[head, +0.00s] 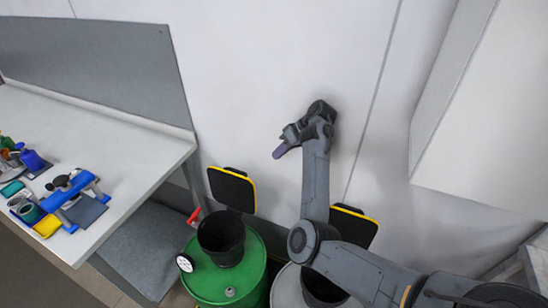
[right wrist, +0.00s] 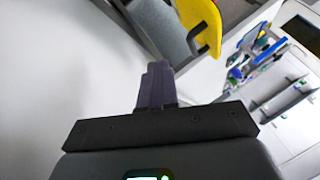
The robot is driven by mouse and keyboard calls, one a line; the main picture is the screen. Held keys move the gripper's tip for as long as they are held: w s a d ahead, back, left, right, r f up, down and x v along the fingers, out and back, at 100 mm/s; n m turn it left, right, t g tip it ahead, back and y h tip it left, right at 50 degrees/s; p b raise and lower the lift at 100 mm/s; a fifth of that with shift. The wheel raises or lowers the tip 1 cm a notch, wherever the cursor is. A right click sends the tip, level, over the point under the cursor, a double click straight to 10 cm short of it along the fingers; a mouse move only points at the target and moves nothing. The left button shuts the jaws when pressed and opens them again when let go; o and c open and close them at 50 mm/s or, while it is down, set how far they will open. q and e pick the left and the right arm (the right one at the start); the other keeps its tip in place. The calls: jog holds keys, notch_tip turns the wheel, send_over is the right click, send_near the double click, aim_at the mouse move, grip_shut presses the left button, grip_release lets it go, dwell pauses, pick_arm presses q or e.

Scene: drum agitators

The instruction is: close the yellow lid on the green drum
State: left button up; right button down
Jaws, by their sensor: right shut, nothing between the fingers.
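The green drum (head: 257,268) stands at the bottom centre of the head view, with a black funnel-like opening (head: 220,238) on top. Its lid (head: 232,190), black-faced with a yellow edge, stands open and near upright behind the opening. My right gripper (head: 279,153) is shut and empty, up and to the right of this lid and apart from it, in front of the white wall. In the right wrist view the shut fingers (right wrist: 155,85) show at the centre, with a yellow lid (right wrist: 207,25) beyond them at upper right. My left gripper is not in view.
A pale second drum (head: 285,290) with its own open yellow-edged lid (head: 355,225) stands right of the green one, partly hidden by my right arm. A white workbench (head: 120,150) with blue tools (head: 75,190) is at left. A red handle (head: 194,216) sits by the green drum's opening.

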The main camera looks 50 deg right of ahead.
jog(key=w+a+f, duration=0.5)
jog(key=a+f, duration=0.1)
jog(key=a, duration=0.1)
dwell(0.3)
jog(key=shift+w+a, duration=0.1)
jog(key=shift+a, duration=0.05)
